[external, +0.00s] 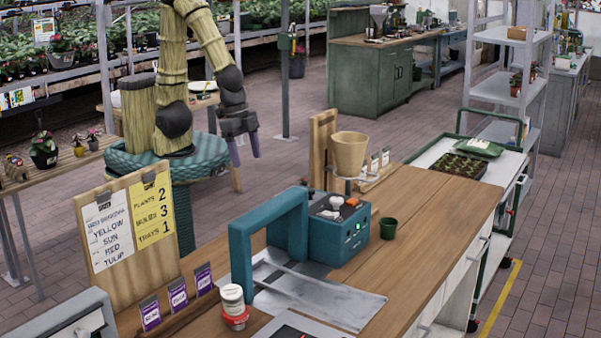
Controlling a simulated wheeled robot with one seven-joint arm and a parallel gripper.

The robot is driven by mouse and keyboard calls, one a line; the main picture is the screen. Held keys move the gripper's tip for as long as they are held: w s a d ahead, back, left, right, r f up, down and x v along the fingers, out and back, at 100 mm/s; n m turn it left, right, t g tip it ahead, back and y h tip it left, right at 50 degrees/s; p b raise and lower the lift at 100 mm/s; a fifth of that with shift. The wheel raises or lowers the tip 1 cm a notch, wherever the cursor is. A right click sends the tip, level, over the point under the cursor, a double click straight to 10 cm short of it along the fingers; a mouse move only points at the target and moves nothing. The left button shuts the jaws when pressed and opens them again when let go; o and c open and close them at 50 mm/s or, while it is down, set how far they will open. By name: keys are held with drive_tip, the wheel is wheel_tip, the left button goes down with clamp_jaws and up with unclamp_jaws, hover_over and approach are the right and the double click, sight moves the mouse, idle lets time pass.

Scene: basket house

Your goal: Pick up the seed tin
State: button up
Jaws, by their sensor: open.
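A small round tin with a white lid, a pale side and a red band (234,308), which looks like the seed tin, stands upright on the near part of the wooden workbench (415,240). My gripper (245,152) hangs from the bent arm, pointing down, with its two fingers apart and nothing between them. It is well above and behind the tin, apart from it, on the far side of the bench. Any writing on the tin is too small to read.
A teal machine with an arch (268,240) and metal plate (330,303) stands just right of the tin. Purple cards (178,295) and an order board (130,225) stand to its left.

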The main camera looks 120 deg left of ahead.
drive_tip(key=shift+w+r, duration=0.1)
drive_tip(key=w+v, duration=0.1)
drive_tip(key=v, duration=0.4)
drive_tip(key=w+d+n+g+h+b, duration=0.1)
drive_tip(key=w+d+n, duration=0.2)
drive_tip(key=w+d, duration=0.1)
drive_tip(key=w+d+f+n+g+h+b, duration=0.1)
drive_tip(key=w+d+n+h+b, duration=0.1)
drive_tip(key=w, duration=0.5)
drive_tip(key=w+d+f+n+g+h+b, duration=0.1)
drive_tip(key=w+d+n+b, duration=0.1)
drive_tip(key=w+d, duration=0.4)
drive_tip(key=shift+w+n+h, duration=0.1)
drive_tip(key=shift+n+h, duration=0.2)
drive_tip(key=shift+n, duration=0.6)
drive_tip(key=shift+w+d+r+n+g+h+b, duration=0.45)
drive_tip(key=shift+w+d+n+g+h+b, duration=0.5)
drive_tip(key=shift+w+d+n+h+b, duration=1.4)
drive_tip(key=shift+w+d+r+n+g+h+b, duration=0.45)
drive_tip(key=shift+w+d+n+g+h, duration=1.05)
drive_tip(key=shift+w, duration=2.05)
wheel_tip(320, 180, down, 17)
drive_tip(key=t, duration=0.1)
drive_tip(key=shift+a+r+m+h, duration=0.15)
drive_tip(key=shift+a+m+h, duration=0.05)
drive_tip(key=shift+m+h, duration=0.15)
